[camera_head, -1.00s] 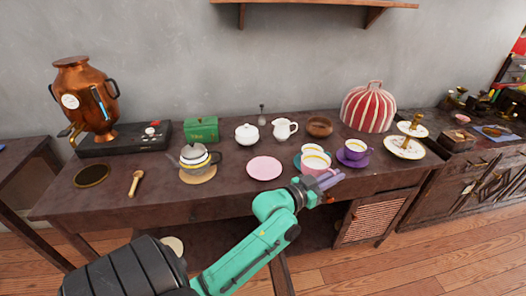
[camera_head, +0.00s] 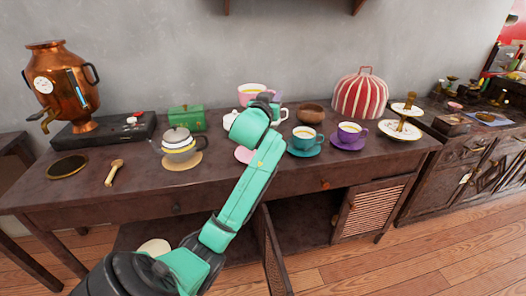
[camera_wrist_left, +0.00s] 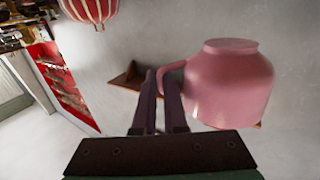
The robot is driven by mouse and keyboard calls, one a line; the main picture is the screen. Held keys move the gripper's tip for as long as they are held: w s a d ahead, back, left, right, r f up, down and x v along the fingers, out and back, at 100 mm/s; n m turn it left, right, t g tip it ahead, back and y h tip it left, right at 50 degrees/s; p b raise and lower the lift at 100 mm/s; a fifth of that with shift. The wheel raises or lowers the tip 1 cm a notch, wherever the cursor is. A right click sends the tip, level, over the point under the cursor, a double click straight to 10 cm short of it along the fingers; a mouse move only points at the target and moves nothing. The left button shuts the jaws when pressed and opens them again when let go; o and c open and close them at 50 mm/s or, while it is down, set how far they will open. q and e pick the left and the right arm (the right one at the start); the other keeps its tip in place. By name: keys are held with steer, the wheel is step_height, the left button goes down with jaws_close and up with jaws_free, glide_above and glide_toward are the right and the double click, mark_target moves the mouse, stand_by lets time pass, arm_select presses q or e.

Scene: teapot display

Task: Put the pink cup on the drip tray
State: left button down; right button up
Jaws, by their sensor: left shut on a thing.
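The pink cup (camera_head: 252,95) is held up above the table, in front of the wall. My left gripper (camera_head: 277,97) is shut on its handle, partly hidden by the wrist. In the left wrist view the pink cup (camera_wrist_left: 230,90) hangs right of the left gripper fingers (camera_wrist_left: 158,100), with its handle between them. The drip tray (camera_head: 67,167), a dark round disc with a brass rim, lies on the table at the far left, below the samovar tap and well away from the cup. My right gripper is not in view.
The copper samovar (camera_head: 65,80) stands on a black base behind the tray. A teal cup (camera_head: 307,137) and a purple cup (camera_head: 350,131) sit on saucers to the right.

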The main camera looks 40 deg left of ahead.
arm_select(q)
step_height(320, 180, down, 16)
steer(key=b, duration=0.3)
steer(key=shift+b, duration=0.4)
steer(key=shift+f, duration=0.4)
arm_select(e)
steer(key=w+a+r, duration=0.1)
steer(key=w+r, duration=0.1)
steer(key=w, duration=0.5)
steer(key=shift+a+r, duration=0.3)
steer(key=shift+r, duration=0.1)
arm_select(q)
steer(key=c, duration=1)
jaws_free()
steer(key=shift+f, duration=0.1)
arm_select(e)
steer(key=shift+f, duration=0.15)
